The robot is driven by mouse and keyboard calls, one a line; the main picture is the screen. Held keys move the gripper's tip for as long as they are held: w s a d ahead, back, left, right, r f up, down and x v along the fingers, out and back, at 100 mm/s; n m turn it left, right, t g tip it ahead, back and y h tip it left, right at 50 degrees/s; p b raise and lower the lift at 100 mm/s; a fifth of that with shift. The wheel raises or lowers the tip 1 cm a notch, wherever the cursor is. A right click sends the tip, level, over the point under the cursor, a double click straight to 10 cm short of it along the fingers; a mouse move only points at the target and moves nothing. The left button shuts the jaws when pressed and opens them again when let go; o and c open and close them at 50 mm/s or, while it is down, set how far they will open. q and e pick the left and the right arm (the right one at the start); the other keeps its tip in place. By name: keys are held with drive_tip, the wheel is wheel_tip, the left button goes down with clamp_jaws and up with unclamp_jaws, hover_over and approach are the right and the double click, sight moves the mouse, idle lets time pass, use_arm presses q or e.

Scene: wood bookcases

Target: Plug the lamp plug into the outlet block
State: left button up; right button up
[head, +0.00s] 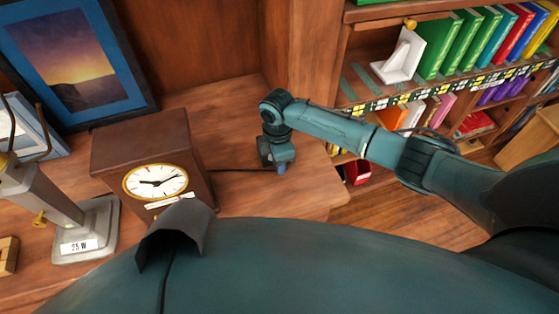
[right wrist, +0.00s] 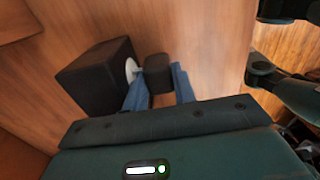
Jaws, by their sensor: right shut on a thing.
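In the head view my right gripper (head: 282,168) points down at the shelf top, hiding plug and block. A dark cord (head: 236,170) runs left from it. My left gripper is not in view.
A brown clock (head: 125,145) stands left of the right gripper. The grey lamp (head: 88,232), labelled 25 W, is farther left. A framed picture (head: 75,60) leans behind. Books (head: 440,45) fill shelves at right. Bare wood (head: 235,110) lies behind the gripper.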

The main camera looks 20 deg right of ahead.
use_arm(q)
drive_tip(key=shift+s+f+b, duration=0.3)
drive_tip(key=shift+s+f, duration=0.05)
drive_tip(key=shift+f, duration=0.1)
use_arm(e)
drive_tip(key=shift+w+r+t, duration=0.15)
drive_tip(key=shift+w+r, duration=0.1)
drive_tip(key=shift+w, duration=0.25)
drive_tip(key=shift+w+r+t, duration=0.15)
drive_tip(key=shift+w+r, duration=0.1)
drive_tip(key=shift+w, duration=0.25)
drive_tip(key=o, duration=0.9)
drive_tip(key=shift+o, duration=0.2)
drive_tip(key=r, duration=0.2)
drive_tip(key=shift+w+r, duration=0.25)
drive_tip(key=shift+r, duration=0.1)
drive_tip(key=shift+o, duration=0.7)
wheel_tip(320, 180, up, 9)
drive_tip(key=s, duration=0.1)
drive_tip(key=shift+s+a+g, duration=0.15)
drive_tip(key=shift+s+g, duration=0.15)
drive_tip(key=shift+g, duration=0.1)
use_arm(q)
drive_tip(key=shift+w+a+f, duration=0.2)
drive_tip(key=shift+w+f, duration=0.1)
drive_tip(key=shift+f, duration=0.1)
use_arm(e)
drive_tip(key=shift+s+r, duration=0.15)
drive_tip(key=shift+r, duration=0.1)
